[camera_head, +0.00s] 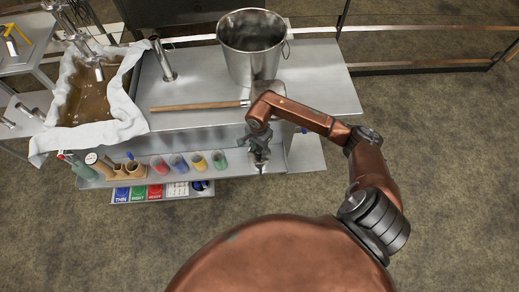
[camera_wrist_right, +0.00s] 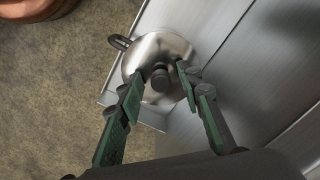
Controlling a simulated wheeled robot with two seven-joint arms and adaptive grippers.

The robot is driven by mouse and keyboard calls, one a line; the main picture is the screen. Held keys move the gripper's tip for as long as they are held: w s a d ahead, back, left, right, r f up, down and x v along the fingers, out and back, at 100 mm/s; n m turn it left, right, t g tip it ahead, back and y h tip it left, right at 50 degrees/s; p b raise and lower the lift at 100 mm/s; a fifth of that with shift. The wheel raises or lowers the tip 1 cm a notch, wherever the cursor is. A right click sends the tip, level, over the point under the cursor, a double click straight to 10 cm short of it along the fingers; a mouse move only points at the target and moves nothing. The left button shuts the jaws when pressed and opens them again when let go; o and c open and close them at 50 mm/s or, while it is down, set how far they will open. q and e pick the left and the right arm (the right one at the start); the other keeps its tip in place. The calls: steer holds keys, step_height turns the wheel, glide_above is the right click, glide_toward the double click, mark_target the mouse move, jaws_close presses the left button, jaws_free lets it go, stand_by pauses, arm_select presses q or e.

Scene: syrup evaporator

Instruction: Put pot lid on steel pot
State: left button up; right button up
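The pot lid (camera_wrist_right: 150,50) shows in the right wrist view as a round shiny steel disc with a dark knob (camera_wrist_right: 160,80) at its middle. My right gripper (camera_wrist_right: 161,70) is open, with one green finger on each side of the knob and gaps showing. In the head view my right gripper (camera_head: 260,162) points down at the right part of the table's front ledge and hides most of the lid. The steel pot (camera_head: 250,55), a tall open bucket shape, stands upright at the back of the table. My left gripper is not in view.
A long wooden-handled tool (camera_head: 195,106) lies in front of the pot. Several coloured cups (camera_head: 199,161) and bottles stand left of my right gripper on the ledge. A cloth-draped pan (camera_head: 85,95) of brown liquid and a steel cylinder (camera_head: 163,60) are at the left.

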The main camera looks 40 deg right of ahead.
mark_target(259, 150)
step_height(259, 150, up, 6)
steer(key=shift+w+r+p, duration=0.1)
steer(key=shift+r+p, duration=0.05)
steer(key=shift+p, duration=0.75)
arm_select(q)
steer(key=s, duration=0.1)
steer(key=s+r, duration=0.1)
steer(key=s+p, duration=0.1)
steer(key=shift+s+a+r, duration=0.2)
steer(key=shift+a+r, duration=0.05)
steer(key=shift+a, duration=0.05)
arm_select(e)
step_height(259, 150, up, 6)
steer(key=shift+a, duration=0.1)
stand_by(1.2)
